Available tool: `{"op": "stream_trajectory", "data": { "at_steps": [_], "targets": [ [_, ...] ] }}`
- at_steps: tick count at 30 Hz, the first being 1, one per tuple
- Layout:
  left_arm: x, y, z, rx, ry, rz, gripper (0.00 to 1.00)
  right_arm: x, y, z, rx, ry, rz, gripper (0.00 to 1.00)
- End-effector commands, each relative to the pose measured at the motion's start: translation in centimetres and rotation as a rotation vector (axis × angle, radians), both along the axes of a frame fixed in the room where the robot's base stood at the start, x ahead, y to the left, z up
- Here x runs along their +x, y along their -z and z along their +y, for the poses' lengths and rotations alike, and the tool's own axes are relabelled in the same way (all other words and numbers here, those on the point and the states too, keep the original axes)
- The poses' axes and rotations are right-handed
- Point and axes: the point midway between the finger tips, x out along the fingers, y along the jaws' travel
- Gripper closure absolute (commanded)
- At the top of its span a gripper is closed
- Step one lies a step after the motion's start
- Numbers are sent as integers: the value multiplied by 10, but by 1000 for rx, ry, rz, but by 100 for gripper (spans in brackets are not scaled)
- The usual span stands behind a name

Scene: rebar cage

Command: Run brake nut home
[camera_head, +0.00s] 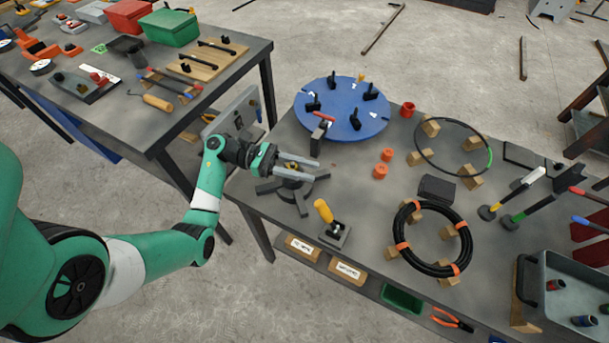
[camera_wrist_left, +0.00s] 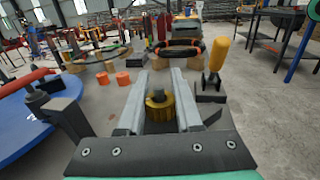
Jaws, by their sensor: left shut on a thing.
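A brass nut (camera_wrist_left: 159,106) with a grey stud end at its top sits between the two long fingers of my left gripper (camera_wrist_left: 158,96) in the left wrist view. The fingers close on it from both sides. In the head view my left gripper (camera_head: 297,168) reaches over a dark hub with spread legs (camera_head: 292,190) at the left end of the bench. The brass nut shows there only as a small yellowish patch between the fingers. The thread under the nut is hidden. My right gripper is not in view.
A blue round plate (camera_head: 345,122) with black clamps lies just behind my gripper. A yellow-handled toggle clamp (camera_head: 325,212) stands in front. Orange rings (camera_head: 387,155), a black cable coil (camera_head: 432,238) and a dark block (camera_head: 436,189) lie to the right.

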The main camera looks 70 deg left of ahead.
Motion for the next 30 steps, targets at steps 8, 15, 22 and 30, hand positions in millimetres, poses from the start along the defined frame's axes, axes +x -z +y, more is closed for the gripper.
{"op": "stream_trajectory", "data": {
  "at_steps": [8,15,22,30],
  "targets": [
    [-3,5,-4,2,155,0,100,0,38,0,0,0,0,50],
    [-4,1,-5,-2,209,0,100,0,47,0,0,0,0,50],
    [-4,0,-5,-1,218,-1,100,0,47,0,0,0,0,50],
    [-4,-1,-6,-1,218,-1,54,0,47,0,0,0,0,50]
  ]
}}
